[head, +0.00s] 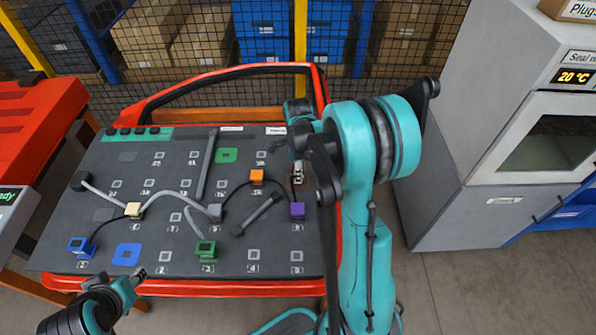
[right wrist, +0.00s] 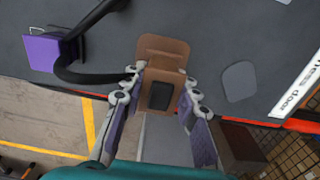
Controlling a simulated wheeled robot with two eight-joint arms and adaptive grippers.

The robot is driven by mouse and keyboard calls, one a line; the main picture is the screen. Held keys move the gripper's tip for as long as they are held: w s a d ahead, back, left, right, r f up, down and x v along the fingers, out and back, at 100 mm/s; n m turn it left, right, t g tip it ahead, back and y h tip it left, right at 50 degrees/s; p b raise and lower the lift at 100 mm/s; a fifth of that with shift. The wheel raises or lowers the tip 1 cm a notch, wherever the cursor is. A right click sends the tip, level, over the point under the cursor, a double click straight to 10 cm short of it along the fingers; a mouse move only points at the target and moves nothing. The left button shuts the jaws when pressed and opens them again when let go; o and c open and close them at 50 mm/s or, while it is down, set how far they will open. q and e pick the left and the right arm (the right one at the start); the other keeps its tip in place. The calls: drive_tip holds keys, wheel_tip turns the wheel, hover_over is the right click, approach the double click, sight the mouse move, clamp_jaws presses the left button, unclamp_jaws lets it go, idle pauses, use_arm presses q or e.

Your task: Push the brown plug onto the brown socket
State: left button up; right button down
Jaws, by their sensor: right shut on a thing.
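My right gripper (right wrist: 161,85) is shut on the brown plug (right wrist: 162,72), which has a dark block on the side facing the camera. In the head view the right gripper (head: 298,173) is low over the right side of the dark board. A brown patch (head: 299,181) shows below its fingers; whether it is plug or socket I cannot tell. My left gripper (head: 141,289) is apart, at the board's front left, fingers spread and empty.
A purple plug (head: 297,209) sits close by, with a black cable running toward the held plug. Orange (head: 257,176), green (head: 205,250), blue (head: 81,246) and cream (head: 133,209) plugs stand on the board (head: 110,178). A grey cabinet (head: 440,195) stands right.

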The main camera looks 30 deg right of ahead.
drive_tip(key=shift+f, duration=0.15)
drive_tip(key=shift+f+b, duration=0.7)
drive_tip(key=shift+r, duration=0.1)
idle(0.5)
drive_tip(key=c, duration=1.1)
unclamp_jaws()
drive_tip(key=shift+o, duration=0.2)
wheel_tip(320, 180, up, 12)
drive_tip(key=shift+f, duration=0.1)
